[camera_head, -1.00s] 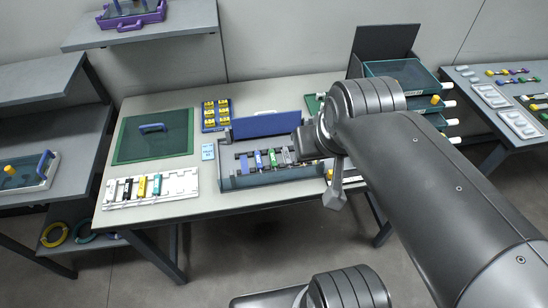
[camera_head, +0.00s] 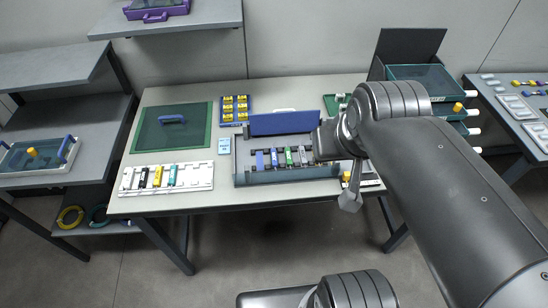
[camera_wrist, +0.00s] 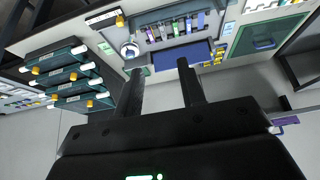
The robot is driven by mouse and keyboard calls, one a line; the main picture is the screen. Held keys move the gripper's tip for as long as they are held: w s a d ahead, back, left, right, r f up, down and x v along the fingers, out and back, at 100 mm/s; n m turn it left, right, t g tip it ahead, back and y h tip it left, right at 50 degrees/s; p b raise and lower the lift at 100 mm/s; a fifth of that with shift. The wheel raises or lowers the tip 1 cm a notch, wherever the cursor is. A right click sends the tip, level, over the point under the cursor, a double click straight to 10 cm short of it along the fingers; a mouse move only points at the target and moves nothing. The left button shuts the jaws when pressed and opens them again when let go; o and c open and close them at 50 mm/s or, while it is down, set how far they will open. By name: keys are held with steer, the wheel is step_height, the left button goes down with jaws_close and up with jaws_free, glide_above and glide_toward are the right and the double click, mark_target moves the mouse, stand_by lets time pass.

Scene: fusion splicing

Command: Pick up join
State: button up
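I cannot tell which piece is the join. Small coloured pieces, blue, green and grey, stand in a row in the grey box (camera_head: 285,175) with a raised blue lid (camera_head: 285,123). In the wrist view the row (camera_wrist: 175,28) shows at the top. More pieces, black, yellow and teal, sit in the white rack (camera_head: 190,186) at the table's front left. My gripper (camera_wrist: 160,68) has its two fingers apart with nothing between them. In the head view its end (camera_head: 349,198) is at the box's right front, partly hidden by my arm.
A green mat (camera_head: 145,136) with a blue handle and a blue tray of yellow pieces (camera_head: 235,108) lie on the table. Teal drawers (camera_head: 420,78) stand at the right end. Side tables flank both ends.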

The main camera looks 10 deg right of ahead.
steer(key=shift+o, duration=0.6)
steer(key=g, duration=0.6)
glide_above(274, 156)
step_height(274, 156, down, 18)
step_height(274, 156, down, 10)
steer(key=shift+s, duration=0.1)
